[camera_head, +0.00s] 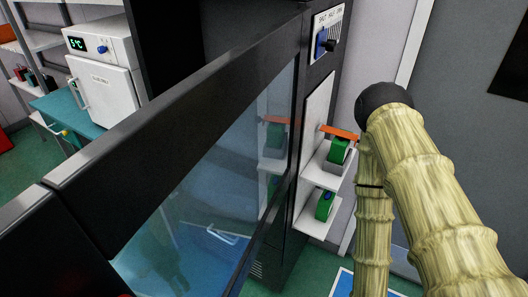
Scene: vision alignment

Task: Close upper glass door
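The upper glass door (215,165) has a thick black frame and a bluish see-through pane. It crosses the head view from lower left to upper centre and appears swung out toward me, with its far end beside the dark cabinet post (300,155). Its lower left part runs out of the picture. A bent light handle-like bar (222,235) shows through or in the pane; I cannot tell which. My arm, with a bamboo-like surface, bends at a black joint on the right and runs down out of view. My gripper is not visible.
A control panel (328,32) with a dark knob is on the cabinet. White side shelves (322,175) hold green items, with an orange strip (340,132) near my arm. A white box-shaped device (102,75) stands on a teal bench at the left. Green floor shows below.

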